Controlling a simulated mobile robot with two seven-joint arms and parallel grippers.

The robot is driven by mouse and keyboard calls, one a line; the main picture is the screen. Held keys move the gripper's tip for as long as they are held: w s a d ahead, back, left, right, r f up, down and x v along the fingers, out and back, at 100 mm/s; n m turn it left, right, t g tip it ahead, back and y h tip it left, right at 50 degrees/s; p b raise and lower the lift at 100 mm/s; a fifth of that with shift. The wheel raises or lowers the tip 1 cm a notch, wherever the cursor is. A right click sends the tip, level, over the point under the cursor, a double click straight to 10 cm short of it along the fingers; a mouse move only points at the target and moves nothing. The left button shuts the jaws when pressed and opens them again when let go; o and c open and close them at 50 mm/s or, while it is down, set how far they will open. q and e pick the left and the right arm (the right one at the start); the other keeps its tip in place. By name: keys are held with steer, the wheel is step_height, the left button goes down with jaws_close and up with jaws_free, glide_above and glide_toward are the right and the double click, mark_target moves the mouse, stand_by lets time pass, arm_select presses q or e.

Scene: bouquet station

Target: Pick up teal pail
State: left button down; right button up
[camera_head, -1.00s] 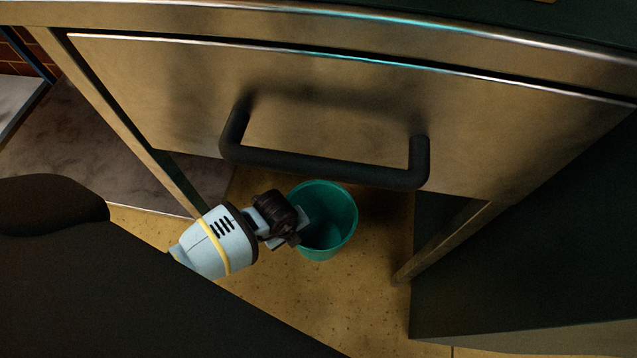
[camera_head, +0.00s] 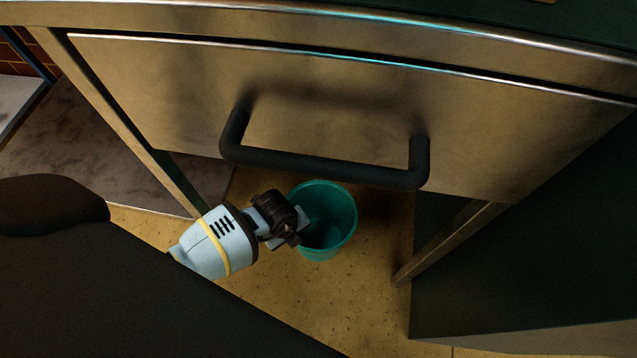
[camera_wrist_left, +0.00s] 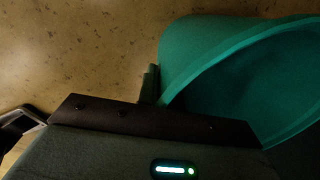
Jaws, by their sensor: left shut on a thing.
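The teal pail (camera_head: 327,246) is upright on the yellowish floor, below the drawer front, with its open top facing up. My left gripper (camera_head: 297,231) is at the left side of its rim, shut on the pail's wall. In the left wrist view the pail (camera_wrist_left: 190,50) fills the upper right. A finger of my left gripper (camera_wrist_left: 152,88) shows against the rim there; the other finger is hidden. My right gripper is not in view.
A metal drawer with a dark bar handle (camera_head: 325,168) hangs just above and behind the pail. A table leg (camera_head: 445,243) and a dark cabinet side (camera_head: 530,250) stand to the right. A brownish lower shelf (camera_head: 110,150) is at the left. Speckled floor (camera_head: 330,310) in front of the pail is clear.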

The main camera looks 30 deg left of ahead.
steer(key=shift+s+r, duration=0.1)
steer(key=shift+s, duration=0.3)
arm_select(q)
steer(key=shift+r, duration=0.1)
